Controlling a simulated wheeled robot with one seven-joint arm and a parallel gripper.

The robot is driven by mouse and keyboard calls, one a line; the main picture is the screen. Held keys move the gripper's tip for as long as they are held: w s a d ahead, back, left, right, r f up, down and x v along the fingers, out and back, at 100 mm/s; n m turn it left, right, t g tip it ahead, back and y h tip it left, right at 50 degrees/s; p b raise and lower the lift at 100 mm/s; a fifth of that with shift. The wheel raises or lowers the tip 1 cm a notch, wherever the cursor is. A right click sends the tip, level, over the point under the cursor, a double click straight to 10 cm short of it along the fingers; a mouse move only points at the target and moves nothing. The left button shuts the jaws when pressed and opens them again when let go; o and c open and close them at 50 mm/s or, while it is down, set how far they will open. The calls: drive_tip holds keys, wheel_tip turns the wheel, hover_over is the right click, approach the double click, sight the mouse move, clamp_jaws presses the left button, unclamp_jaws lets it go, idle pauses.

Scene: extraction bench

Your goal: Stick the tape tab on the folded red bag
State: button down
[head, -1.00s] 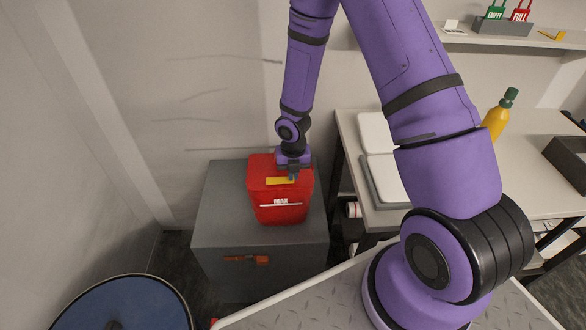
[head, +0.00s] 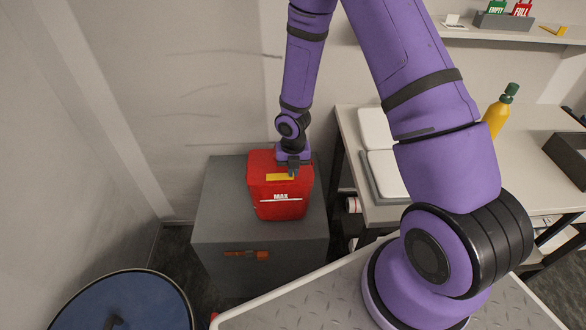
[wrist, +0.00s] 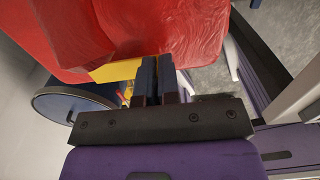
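The folded red bag (head: 281,190), marked MAX, stands upright on a grey box. The yellow tape tab (head: 280,177) lies across the upper front of the bag. My gripper (head: 293,171) is at the bag's upper front, at the tab's right end. In the wrist view, the fingers of my gripper (wrist: 158,76) are close together. The tape tab (wrist: 115,70) runs from the left up to the fingers, and its end is hidden by them. The red bag (wrist: 175,30) fills the top of that view. I cannot tell whether the tab is stuck along its length.
The grey box (head: 222,215) has an orange latch (head: 246,254) on its front. A round blue-topped container (head: 125,303) stands at lower left. A white bench (head: 520,150) on the right holds pale trays (head: 385,175) and a yellow bottle (head: 498,112).

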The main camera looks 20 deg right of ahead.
drive_tip(key=shift+f, duration=0.5)
idle(0.7)
drive_tip(key=c, duration=1.3)
unclamp_jaws()
drive_tip(key=shift+o, duration=0.2)
wheel_tip(320, 180, up, 11)
drive_tip(key=shift+f, duration=0.1)
